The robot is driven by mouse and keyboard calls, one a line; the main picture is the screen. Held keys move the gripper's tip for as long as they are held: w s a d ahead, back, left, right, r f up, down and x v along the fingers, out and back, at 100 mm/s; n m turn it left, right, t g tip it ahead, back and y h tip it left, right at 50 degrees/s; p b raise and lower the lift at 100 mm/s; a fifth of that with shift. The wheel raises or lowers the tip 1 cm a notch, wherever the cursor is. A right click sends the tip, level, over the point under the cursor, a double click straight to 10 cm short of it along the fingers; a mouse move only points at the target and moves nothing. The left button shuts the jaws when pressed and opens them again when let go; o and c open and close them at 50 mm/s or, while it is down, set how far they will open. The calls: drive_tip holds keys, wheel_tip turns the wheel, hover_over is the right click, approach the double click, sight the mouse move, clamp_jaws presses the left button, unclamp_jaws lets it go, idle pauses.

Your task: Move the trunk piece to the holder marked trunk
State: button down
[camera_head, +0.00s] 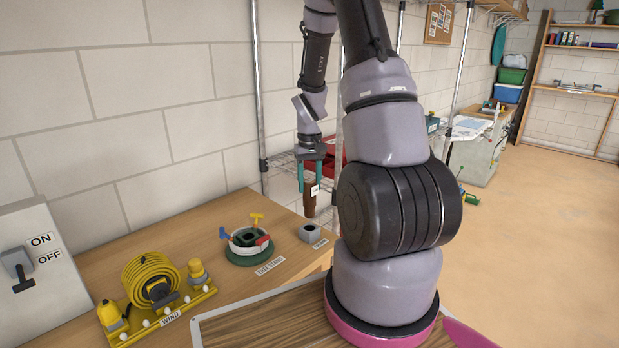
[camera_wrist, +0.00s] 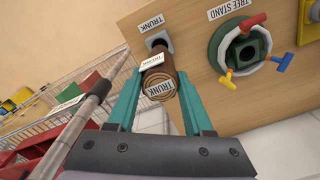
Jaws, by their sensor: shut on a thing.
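The trunk piece (camera_head: 309,207) is a brown cylinder with a white label. The piece hangs roughly upright. The holder marked trunk is a grey ring-like block with a dark opening (camera_head: 311,232), near the right end of the wooden table. In the wrist view the holder (camera_wrist: 158,38) shows just beyond the piece, which partly covers it. I cannot tell the exact gap between them.
The tree stand (camera_head: 240,259), a green base with a white ring and coloured bolts, is left of the holder. A yellow wound hose stand (camera_head: 165,318) and an ON/OFF switch box (camera_head: 32,270) are farther left. A wire rack (camera_head: 284,176) with red bins stands behind.

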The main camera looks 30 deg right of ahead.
sight(310, 206)
drive_tip(key=shift+f, duration=1.6)
drive_tip(key=shift+f, duration=2.5)
drive_tip(key=shift+c, duration=1.1)
unclamp_jaws()
wheel_tip(310, 206, up, 11)
drive_tip(key=shift+f, duration=0.1)
